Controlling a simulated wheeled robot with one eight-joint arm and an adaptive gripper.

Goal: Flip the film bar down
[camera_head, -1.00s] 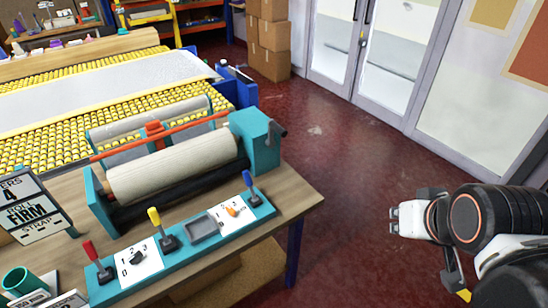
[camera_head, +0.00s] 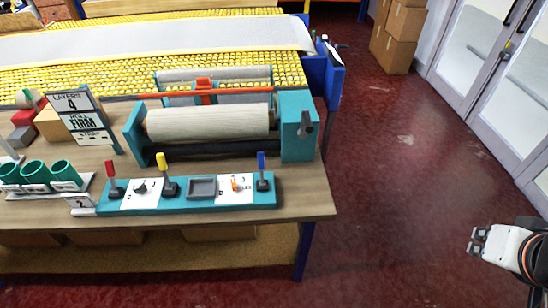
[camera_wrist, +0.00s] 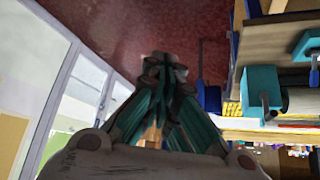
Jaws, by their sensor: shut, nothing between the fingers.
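The wrapping machine (camera_head: 298,125) stands on the wooden table, with teal end frames and a cream roll (camera_head: 208,122) between them. An orange-red bar (camera_head: 206,91), which looks like the film bar, runs along the machine behind and above the roll. It carries an orange block at its middle. A film roll (camera_head: 180,76) lies behind the bar. My gripper (camera_head: 474,241) is shut and empty over the red floor, well to the right of the table. In the wrist view its fingers (camera_wrist: 165,68) meet, and the machine's teal end (camera_wrist: 260,90) shows at the right.
A teal control panel (camera_head: 235,204) with red, yellow and blue levers lies along the table's front. A sign (camera_head: 80,105) and green cups (camera_head: 35,172) stand at left. A yellow-roller conveyor (camera_head: 60,82) lies behind. Boxes (camera_head: 397,35) and glass doors are at right; floor between is clear.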

